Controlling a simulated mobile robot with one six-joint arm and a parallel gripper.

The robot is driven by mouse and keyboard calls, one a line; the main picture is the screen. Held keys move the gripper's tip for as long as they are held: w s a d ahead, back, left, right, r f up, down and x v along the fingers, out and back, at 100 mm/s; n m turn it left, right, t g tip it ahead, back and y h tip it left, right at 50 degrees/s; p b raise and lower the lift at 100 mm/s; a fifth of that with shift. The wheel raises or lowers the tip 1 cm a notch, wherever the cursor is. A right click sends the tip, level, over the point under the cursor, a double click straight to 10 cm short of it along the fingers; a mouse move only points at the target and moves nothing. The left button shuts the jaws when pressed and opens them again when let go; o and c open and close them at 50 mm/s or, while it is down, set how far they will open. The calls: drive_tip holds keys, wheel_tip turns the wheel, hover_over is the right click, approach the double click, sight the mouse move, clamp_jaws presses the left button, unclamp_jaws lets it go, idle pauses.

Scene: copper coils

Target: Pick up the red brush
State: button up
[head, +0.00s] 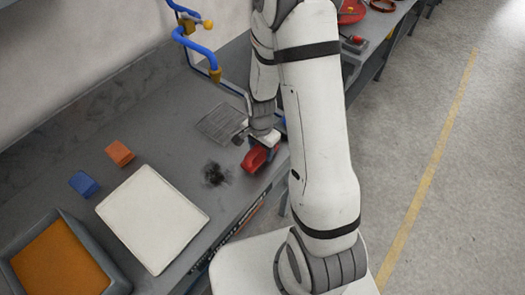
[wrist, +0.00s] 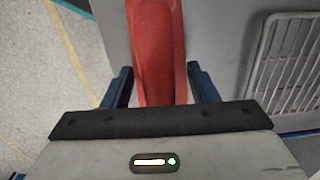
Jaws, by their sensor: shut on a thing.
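The red brush (head: 258,158) is near the front edge of the grey workbench, under the end of my arm. In the wrist view its smooth red body (wrist: 157,45) runs up between the two dark fingers of my gripper (wrist: 160,80). My gripper is shut on it, one finger on each side. The brush's far end runs out of the top of the wrist view. I cannot tell whether the brush touches the bench.
A wire rack (head: 220,123) lies behind the brush. A dark patch (head: 215,174) is left of it. Further left are an orange block (head: 120,152), a blue block (head: 84,184), a white board (head: 152,218) and a grey tray (head: 108,267). A blue pipe frame (head: 190,45) stands behind.

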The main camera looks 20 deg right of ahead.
drive_tip(key=c, duration=0.4)
wheel_tip(320, 180, up, 10)
drive_tip(key=shift+b, duration=0.7)
